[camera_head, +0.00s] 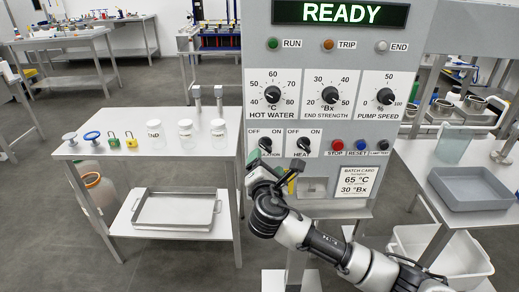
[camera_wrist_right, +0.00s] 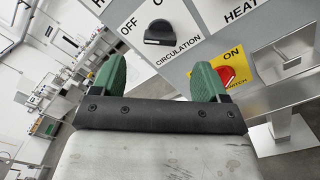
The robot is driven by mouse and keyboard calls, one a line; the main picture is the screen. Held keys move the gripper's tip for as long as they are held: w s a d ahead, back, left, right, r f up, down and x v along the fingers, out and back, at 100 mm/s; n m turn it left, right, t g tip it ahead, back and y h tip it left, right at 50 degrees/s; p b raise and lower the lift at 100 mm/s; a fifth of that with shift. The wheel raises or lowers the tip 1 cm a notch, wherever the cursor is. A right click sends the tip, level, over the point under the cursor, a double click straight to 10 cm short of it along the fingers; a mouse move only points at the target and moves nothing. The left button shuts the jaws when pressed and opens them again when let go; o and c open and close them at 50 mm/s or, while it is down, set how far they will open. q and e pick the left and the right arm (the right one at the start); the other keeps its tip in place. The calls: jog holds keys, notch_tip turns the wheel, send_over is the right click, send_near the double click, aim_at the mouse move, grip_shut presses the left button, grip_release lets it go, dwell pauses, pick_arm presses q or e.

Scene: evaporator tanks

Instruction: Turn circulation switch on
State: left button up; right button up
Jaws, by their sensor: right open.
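The circulation switch (camera_head: 265,144) is a black rotary knob on a white OFF/ON plate, low on the left of the grey control panel (camera_head: 330,172). My left gripper is out of view.
A similar HEAT knob (camera_head: 304,144) is right beside the switch. A red switch on a yellow plate (camera_wrist_right: 230,73) is close by the right-hand finger in the wrist view. Stop (camera_head: 337,145) and other buttons are further right. A table with jars (camera_head: 186,134) stands left.

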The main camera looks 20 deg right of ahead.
aim_at(266, 149)
jog(key=x, duration=0.3)
jog(key=shift+w+d+r, duration=0.1)
jog(key=shift+w+d, duration=0.05)
jog(key=shift+w, duration=0.15)
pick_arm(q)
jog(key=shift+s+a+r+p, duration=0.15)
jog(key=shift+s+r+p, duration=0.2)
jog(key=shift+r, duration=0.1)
pick_arm(e)
jog(key=shift+x, duration=2.4)
jog(key=c, duration=0.9)
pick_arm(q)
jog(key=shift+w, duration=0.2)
